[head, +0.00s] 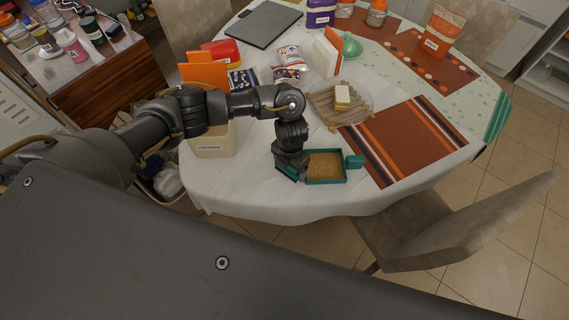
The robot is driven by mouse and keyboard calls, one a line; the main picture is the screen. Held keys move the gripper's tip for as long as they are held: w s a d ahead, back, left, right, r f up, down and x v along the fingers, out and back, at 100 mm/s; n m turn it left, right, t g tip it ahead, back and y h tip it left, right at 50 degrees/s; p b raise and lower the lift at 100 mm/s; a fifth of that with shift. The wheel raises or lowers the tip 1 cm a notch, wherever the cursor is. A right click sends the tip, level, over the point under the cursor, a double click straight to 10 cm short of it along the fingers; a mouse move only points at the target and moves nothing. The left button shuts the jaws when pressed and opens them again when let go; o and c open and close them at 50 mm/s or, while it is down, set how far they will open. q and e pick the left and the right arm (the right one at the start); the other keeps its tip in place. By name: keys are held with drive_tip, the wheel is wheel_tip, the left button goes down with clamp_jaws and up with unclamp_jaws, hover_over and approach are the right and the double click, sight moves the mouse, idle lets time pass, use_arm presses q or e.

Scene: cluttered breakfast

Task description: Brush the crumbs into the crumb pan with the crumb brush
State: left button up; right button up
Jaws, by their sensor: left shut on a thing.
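The crumb pan (325,183) is a shallow green tray near the table's front edge, with a green handle on its right. A brown, grainy layer fills its floor; I cannot make out single crumbs. My left gripper (291,170) points down at the pan's left side and is shut. A green piece, seemingly the crumb brush (286,174), shows below it at the left; most of it is hidden by the gripper. I cannot tell whether the brush touches the pan or the cloth. My right gripper is not in view.
A striped brown mat (405,140) lies to the right of the pan. A cream box (212,143) stands left under my arm. Packets, books and a laptop-like slab (263,24) fill the back. A chair (440,225) stands in front.

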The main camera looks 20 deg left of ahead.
use_arm(q)
wheel_tip(320, 180, up, 5)
drive_tip(key=p, duration=0.3)
drive_tip(key=shift+a+f, duration=0.1)
drive_tip(key=shift+f, duration=0.05)
wheel_tip(320, 180, up, 4)
drive_tip(key=p, duration=0.3)
drive_tip(key=shift+f, duration=0.2)
